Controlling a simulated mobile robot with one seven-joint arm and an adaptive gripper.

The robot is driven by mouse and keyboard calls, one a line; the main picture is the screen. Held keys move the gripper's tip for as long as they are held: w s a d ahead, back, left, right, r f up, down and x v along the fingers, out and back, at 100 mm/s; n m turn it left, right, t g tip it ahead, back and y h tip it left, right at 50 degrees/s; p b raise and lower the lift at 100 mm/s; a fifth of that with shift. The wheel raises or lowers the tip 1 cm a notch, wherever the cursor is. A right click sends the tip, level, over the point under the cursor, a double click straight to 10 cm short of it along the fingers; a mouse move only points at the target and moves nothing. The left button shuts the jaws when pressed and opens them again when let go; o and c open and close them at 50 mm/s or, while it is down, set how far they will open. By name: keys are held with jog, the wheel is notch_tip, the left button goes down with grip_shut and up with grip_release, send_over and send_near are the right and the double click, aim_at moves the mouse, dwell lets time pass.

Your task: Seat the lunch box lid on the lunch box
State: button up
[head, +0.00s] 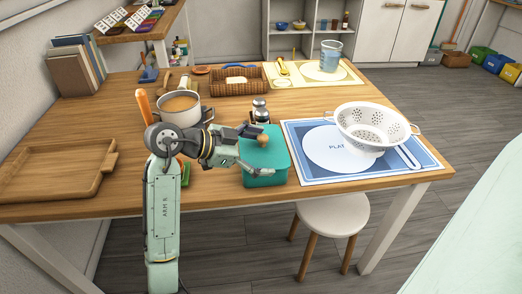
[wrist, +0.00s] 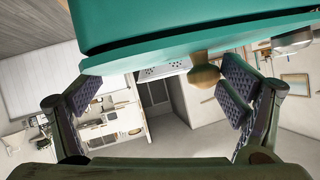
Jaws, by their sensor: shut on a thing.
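The teal lunch box (head: 268,179) stands near the table's front edge in the head view. The teal lunch box lid (head: 274,152), with a round wooden knob (head: 262,140), is over its top. My gripper (head: 250,150) is at the lid, one finger by the knob and one low along the box front. The wrist view looks upside down: the box (wrist: 150,18) is above, the lid (wrist: 150,54) below it, with a dark slanting line between. There my gripper (wrist: 165,90) has its fingers spread, the right pad by the knob (wrist: 203,78). Full seating cannot be told.
A white colander (head: 372,128) stands on a blue placemat (head: 300,170) to the right. A pot (head: 180,106), a dark-topped shaker (head: 260,110) and a wicker basket (head: 225,82) are behind. A wooden tray (head: 60,165) lies left. A stool (head: 332,213) is in front.

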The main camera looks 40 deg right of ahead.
jog(key=shift+f, duration=0.25)
jog(key=o, duration=0.9)
jog(key=shift+r, duration=0.1)
notch_tip(320, 180, up, 10)
jog(key=shift+f, duration=0.1)
